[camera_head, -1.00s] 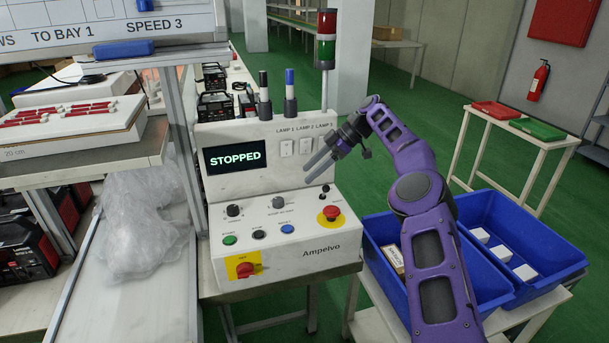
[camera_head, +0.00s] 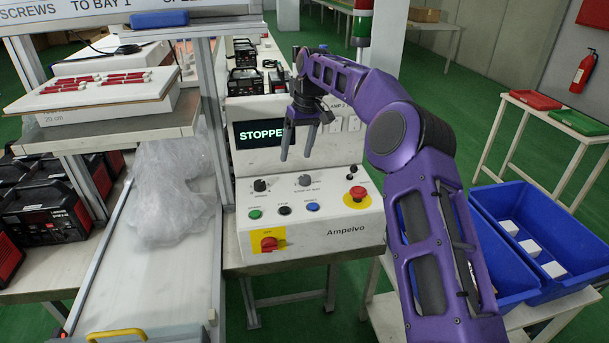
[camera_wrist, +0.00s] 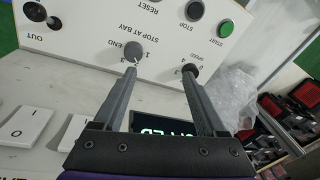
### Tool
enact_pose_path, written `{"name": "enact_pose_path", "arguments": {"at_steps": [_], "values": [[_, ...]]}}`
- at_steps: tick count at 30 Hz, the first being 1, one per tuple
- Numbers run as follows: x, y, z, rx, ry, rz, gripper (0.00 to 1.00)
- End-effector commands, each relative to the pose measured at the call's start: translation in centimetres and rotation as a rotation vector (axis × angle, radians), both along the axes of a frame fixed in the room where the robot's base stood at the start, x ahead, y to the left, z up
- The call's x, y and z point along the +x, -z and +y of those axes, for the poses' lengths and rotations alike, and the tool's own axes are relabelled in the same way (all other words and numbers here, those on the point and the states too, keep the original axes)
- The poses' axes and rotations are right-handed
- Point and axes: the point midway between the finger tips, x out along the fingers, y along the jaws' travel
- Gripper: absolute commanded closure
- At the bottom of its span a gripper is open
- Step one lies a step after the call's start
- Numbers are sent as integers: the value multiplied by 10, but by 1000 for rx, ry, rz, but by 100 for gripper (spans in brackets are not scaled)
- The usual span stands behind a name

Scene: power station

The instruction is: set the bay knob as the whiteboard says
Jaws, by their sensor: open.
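The whiteboard (camera_head: 82,10) at the upper left reads "SCREWS TO BAY 1" and a cut-off "SPEED". The grey bay knob (camera_head: 305,180) is on the white control panel (camera_head: 335,212); in the wrist view the knob (camera_wrist: 133,51) stands beside the words "STOP AT BAY", with "END" and numbers around it. I cannot tell its setting. My gripper (camera_head: 296,156) is open and empty, pointing down above the panel and apart from the knob. In the wrist view my gripper (camera_wrist: 160,72) has one fingertip in line with the bay knob and the other with the dark speed knob (camera_wrist: 190,70).
The speed knob (camera_head: 260,185) is left of the bay knob. Green (camera_head: 255,214), black (camera_head: 284,210) and blue (camera_head: 313,207) buttons lie below. A red stop button (camera_head: 357,193) is at right, a red switch (camera_head: 268,243) below. The screen (camera_head: 257,134) reads "STOPPED", partly covered.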

Motion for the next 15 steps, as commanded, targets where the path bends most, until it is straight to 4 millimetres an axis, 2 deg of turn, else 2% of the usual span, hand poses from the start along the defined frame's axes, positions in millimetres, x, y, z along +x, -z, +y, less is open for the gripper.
{"name": "enact_pose_path", "arguments": {"at_steps": [1,6,15], "values": [[-5,-5,8,-45,85,-11,26],[-16,-21,19,-156,434,-77,26],[-29,-52,22,-188,944,-233,26]]}}
